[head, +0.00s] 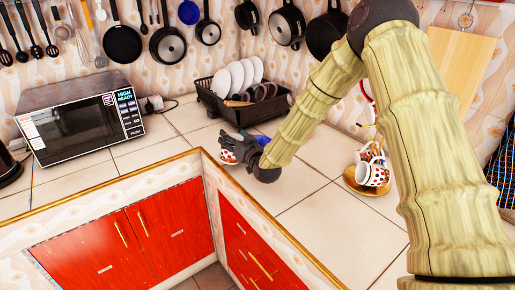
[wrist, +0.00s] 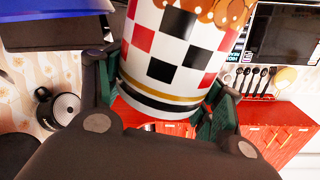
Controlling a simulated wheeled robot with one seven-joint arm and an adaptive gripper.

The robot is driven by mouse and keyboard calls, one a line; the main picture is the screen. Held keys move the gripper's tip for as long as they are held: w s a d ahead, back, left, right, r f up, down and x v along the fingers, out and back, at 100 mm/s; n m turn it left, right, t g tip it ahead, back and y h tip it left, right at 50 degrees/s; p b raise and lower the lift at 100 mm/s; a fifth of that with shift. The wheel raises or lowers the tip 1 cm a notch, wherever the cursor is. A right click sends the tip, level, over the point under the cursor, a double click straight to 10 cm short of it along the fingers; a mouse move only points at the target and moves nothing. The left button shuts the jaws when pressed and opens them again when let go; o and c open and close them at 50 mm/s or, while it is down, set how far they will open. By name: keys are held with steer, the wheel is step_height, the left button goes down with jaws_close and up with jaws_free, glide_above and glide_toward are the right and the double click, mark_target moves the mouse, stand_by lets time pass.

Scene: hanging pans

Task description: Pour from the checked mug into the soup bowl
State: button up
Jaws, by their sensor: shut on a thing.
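The checked mug (wrist: 175,50) has black, red and white squares, a gold band near its base and a brown spotted band at its top edge in the wrist view. My gripper (wrist: 163,92) is shut on its side, with green-padded fingers on both sides. In the head view the mug (head: 228,155) shows small at the end of my gripper (head: 238,148), above the counter. A blue thing (head: 263,141) shows just behind the gripper, partly hidden; I cannot tell whether it is the soup bowl. Blue also fills the wrist view's upper left. The mug's inside is not visible.
A dish rack (head: 225,108) with white plates stands behind the gripper. A microwave (head: 80,115) stands at the left. Patterned cups (head: 372,174) sit on a gold saucer (head: 352,184) at the right. Pans (head: 122,45) hang on the wall. The counter (head: 310,220) in front is clear.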

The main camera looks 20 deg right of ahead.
steer(key=shift+s+a+f+n+b, duration=0.3)
steer(key=shift+a+f+n+b, duration=0.45)
steer(key=shift+f+n+b, duration=0.1)
steer(key=shift+s+a+n+b, duration=0.25)
steer(key=shift+a+n+b, duration=0.2)
steer(key=shift+a+n, duration=0.35)
steer(key=shift+d, duration=0.15)
